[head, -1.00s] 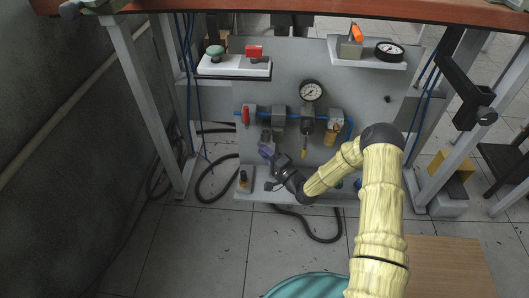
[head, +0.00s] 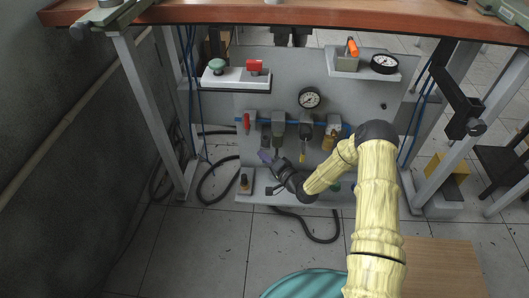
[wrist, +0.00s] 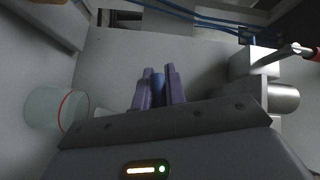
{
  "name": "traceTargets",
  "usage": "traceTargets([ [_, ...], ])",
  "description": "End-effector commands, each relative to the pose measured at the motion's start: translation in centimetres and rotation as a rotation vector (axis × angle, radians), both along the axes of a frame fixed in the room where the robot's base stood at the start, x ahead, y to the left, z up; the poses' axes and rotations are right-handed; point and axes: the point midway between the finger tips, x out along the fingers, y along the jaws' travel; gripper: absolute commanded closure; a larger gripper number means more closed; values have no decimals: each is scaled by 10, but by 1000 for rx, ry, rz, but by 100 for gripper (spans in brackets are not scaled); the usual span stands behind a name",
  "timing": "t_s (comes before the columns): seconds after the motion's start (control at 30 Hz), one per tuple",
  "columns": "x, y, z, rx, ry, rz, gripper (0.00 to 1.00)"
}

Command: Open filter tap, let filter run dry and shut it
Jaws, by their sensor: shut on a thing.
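The filter (head: 278,124) hangs in the row of air units on the grey panel, with its bowl just above my gripper. My gripper (head: 266,155) is below and slightly left of this bowl. In the wrist view its purple fingers (wrist: 159,78) are shut on a small blue piece, which looks like the filter tap (wrist: 158,92). Most of the tap is hidden between the fingers, so its turn cannot be read. A clear bowl with a red ring (wrist: 48,108) lies to the left in the wrist view; any water in it cannot be made out.
A red-handled valve (head: 246,123) is left of the filter. A gauge (head: 309,98) and an amber-bowled unit (head: 332,132) are to the right. A small bottle (head: 245,183) stands on the lower ledge. The wooden tabletop (head: 300,14) crosses above; black hose lies on the floor.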

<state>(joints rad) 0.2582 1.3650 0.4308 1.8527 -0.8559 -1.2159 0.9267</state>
Motion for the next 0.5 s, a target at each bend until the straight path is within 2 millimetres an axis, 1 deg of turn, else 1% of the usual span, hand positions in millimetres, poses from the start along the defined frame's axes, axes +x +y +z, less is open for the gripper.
traceTargets([
  [0.03,-1,-1,4,-44,5,2,100],
  [0.5,-2,-8,-13,-443,19,2,100],
])
